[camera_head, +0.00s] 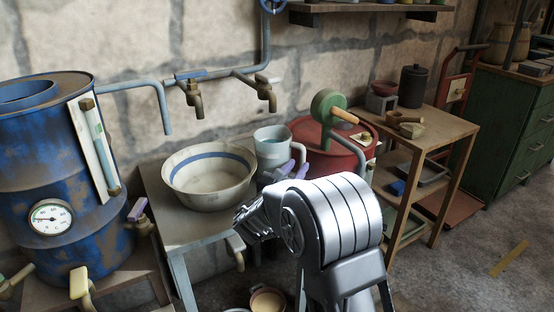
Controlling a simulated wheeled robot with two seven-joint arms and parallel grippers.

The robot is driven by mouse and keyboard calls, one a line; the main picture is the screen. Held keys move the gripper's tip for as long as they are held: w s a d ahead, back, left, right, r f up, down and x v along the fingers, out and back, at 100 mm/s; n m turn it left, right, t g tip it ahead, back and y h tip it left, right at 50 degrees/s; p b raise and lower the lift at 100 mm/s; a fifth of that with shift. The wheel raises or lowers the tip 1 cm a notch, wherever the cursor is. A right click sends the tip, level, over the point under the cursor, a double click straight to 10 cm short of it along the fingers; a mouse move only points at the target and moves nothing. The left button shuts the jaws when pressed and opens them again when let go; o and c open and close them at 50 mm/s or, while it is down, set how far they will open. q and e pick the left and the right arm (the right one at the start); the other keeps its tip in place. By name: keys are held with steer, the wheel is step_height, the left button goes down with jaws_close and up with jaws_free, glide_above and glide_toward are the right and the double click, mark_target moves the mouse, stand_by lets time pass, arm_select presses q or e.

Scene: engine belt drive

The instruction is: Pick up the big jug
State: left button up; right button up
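A pale grey jug (271,147) with an open top stands on the grey side table, just right of a wide bowl. Its lower right part is hidden behind lavender pieces (279,172); I cannot tell what these belong to. My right arm comes up from the bottom, large and silver. My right gripper (249,216) is in front of and below the jug, near the table's front edge. It is dark and small in the picture, and its finger opening cannot be made out. My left gripper is not in view.
A cream bowl with a blue band (208,178) fills much of the grey table (178,222). Brass taps (264,93) hang above on the wall. A red tub (334,158) and a green-headed device (327,106) stand to the right. A blue drum (60,190) stands left.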

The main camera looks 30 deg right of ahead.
steer(key=shift+a+r, duration=0.1)
steer(key=shift+r, duration=0.15)
steer(key=shift+x, duration=1.3)
steer(key=shift+f, duration=0.1)
steer(key=b+x, duration=0.1)
steer(key=x, duration=0.4)
steer(key=shift+f, duration=0.1)
steer(key=shift+c, duration=0.4)
jaws_close()
stand_by(0.4)
